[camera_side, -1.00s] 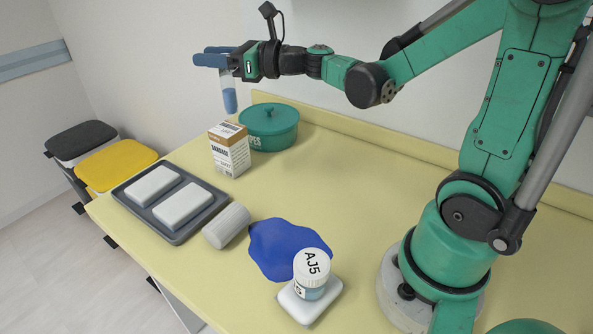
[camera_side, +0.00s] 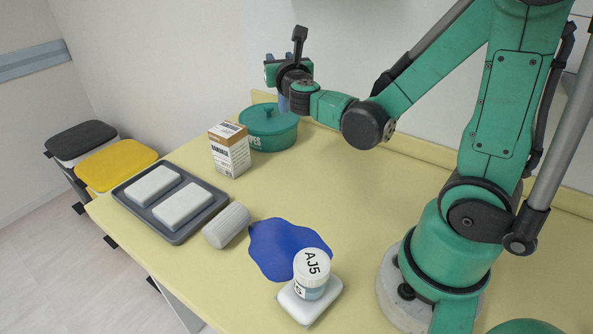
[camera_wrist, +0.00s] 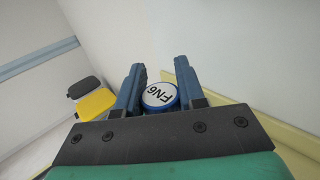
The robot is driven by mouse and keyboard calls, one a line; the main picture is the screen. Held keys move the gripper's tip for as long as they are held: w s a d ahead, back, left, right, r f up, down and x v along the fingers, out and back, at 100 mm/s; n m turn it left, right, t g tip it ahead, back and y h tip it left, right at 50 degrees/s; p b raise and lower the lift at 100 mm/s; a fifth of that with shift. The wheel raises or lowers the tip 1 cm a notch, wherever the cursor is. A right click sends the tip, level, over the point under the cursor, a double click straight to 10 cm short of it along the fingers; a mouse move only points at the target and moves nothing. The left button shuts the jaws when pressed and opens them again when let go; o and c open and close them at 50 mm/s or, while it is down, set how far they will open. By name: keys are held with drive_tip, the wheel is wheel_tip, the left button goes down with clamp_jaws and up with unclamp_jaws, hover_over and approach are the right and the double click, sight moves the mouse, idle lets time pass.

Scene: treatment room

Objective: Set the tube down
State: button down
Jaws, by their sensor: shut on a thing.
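My gripper (camera_side: 274,62) is up in the air above the far side of the yellow table (camera_side: 350,190), near the green pot. It is shut on the tube, whose white cap with a blue rim reads "FN6" (camera_wrist: 160,96) between the two blue fingers in the wrist view. In the side view the tube (camera_side: 283,103) is mostly hidden behind my wrist; only a blue lower part shows, in front of the wall and above the pot. The tube is clear of the table.
A green lidded pot (camera_side: 270,128) and a bandage box (camera_side: 230,150) stand at the back. A grey tray (camera_side: 150,213) with two white pads, a white roll (camera_side: 227,226), a blue patch (camera_side: 275,245) and an "AJ5" jar (camera_side: 311,270) on a white pad lie nearer. The table's middle is clear.

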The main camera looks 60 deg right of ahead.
drive_tip(key=s+d+f+m+g+h, duration=0.2)
drive_tip(key=s+d+m+g, duration=0.45)
drive_tip(key=g, duration=0.35)
drive_tip(key=s+d+f+m+g+h, duration=0.25)
drive_tip(key=s+d+m+g, duration=0.35)
drive_tip(key=s+m+g, duration=0.3)
drive_tip(key=s+a+f+m+g+y, duration=0.1)
drive_tip(key=s+f+m+g+y, duration=0.2)
drive_tip(key=f+g, duration=0.4)
drive_tip(key=shift+s+a+f+y, duration=0.15)
drive_tip(key=shift+s+f+y, duration=0.15)
drive_tip(key=shift+f, duration=0.25)
drive_tip(key=shift+c, duration=2.2)
unclamp_jaws()
drive_tip(key=shift+w, duration=0.1)
